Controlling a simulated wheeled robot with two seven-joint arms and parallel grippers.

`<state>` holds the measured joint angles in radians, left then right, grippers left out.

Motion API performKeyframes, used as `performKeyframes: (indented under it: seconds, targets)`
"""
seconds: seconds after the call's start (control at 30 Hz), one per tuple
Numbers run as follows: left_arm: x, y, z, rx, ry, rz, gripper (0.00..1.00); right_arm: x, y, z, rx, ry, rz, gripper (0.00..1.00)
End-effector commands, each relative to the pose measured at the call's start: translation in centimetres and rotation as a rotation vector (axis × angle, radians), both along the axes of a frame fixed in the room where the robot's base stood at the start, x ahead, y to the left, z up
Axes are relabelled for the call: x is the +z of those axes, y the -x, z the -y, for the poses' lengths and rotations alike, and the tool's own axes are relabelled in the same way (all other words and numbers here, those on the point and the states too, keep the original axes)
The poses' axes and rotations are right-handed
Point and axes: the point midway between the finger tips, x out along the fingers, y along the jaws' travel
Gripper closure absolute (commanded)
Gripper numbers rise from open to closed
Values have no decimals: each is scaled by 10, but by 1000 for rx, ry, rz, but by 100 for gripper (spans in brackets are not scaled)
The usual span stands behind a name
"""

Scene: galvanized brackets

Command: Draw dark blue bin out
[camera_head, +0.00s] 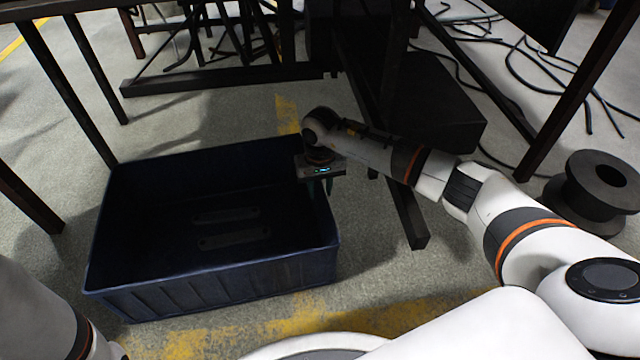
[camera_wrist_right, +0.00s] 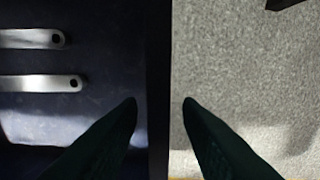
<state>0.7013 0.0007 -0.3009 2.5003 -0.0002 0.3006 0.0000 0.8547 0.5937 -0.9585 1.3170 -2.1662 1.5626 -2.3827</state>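The dark blue bin (camera_head: 215,285) stands on the floor, open at the top, in the head view. Two flat metal brackets (camera_head: 235,238) lie on its bottom; they also show at the left of the right wrist view (camera_wrist_right: 40,83). My right gripper (camera_head: 318,186) points down at the bin's right wall. In the right wrist view its fingers (camera_wrist_right: 159,104) are apart, one on each side of the bin wall (camera_wrist_right: 158,60), with a gap to the wall on both sides. My left arm shows at the lower left; its gripper is out of view.
Dark table legs and a low crossbar (camera_head: 230,76) stand behind the bin. A dark beam (camera_head: 408,215) lies to the right of it. A black spool (camera_head: 596,190) and loose cables (camera_head: 540,60) are at the right. Yellow-marked floor (camera_head: 300,318) is in front of the bin.

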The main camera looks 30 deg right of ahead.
Motion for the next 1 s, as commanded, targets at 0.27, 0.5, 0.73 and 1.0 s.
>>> performKeyframes:
  seconds: [0.27, 0.5, 0.73, 1.0]
  targets:
    - [-1, 0, 0, 0, 0, -1, 100, -1, 0, 0, 0, -1, 0, 68]
    - [-1, 0, 0, 0, 0, -1, 100, -1, 0, 0, 0, 0, -1, 100]
    - [-1, 0, 0, 0, 1, -1, 100, -1, 0, 0, 0, 0, -1, 100]
    - [-1, 0, 0, 1, 1, -2, 100, -1, 0, 0, 0, 0, -1, 100]
